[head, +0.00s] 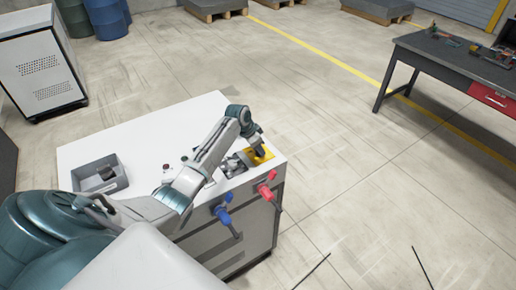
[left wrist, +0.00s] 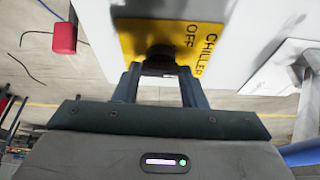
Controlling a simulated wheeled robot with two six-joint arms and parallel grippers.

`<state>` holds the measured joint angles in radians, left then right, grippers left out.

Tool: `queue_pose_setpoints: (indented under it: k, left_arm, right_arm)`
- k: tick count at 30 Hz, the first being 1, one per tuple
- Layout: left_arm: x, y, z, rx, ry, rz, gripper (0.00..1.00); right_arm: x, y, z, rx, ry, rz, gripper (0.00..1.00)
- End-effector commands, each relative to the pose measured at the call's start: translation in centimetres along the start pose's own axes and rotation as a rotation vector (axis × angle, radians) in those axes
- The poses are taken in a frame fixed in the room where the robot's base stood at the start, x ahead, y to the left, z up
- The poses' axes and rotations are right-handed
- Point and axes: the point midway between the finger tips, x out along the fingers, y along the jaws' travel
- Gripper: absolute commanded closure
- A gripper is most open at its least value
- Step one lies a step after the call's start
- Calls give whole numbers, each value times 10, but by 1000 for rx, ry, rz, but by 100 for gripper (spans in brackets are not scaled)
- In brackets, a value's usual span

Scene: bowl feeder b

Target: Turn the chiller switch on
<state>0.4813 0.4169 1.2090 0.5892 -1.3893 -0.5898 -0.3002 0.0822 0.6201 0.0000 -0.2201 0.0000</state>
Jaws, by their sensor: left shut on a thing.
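The chiller switch has a yellow plate (left wrist: 135,42) lettered "CHILLER" and "OFF", with a dark round knob (left wrist: 160,52) on it. In the head view the yellow plate (head: 267,157) lies at the right end of the white cabinet top, partly hidden by my gripper. My left gripper (head: 260,152) reaches down onto it. In the left wrist view the two fingers of my left gripper (left wrist: 160,75) stand either side of the knob and are shut on it. The knob's pointing direction cannot be made out. My right gripper is not in view.
A grey bin (head: 122,183) stands at the left of the white cabinet top (head: 140,130). A red handle (head: 266,192) and a blue handle (head: 224,216) stick out from the cabinet's front. A dark workbench (head: 450,62) stands far right.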

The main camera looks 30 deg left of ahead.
Motion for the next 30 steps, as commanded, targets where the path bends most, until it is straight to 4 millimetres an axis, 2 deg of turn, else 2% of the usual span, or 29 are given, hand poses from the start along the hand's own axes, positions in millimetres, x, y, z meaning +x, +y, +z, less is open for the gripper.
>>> queue_pose_setpoints:
  k: [18, 30]
  left_arm:
    - [3, -6, -1, 505, 1, 208, 85]
    - [2, -7, -2, 672, -1, 276, 85]
  right_arm:
    - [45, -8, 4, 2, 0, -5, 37]
    - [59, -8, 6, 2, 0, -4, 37]
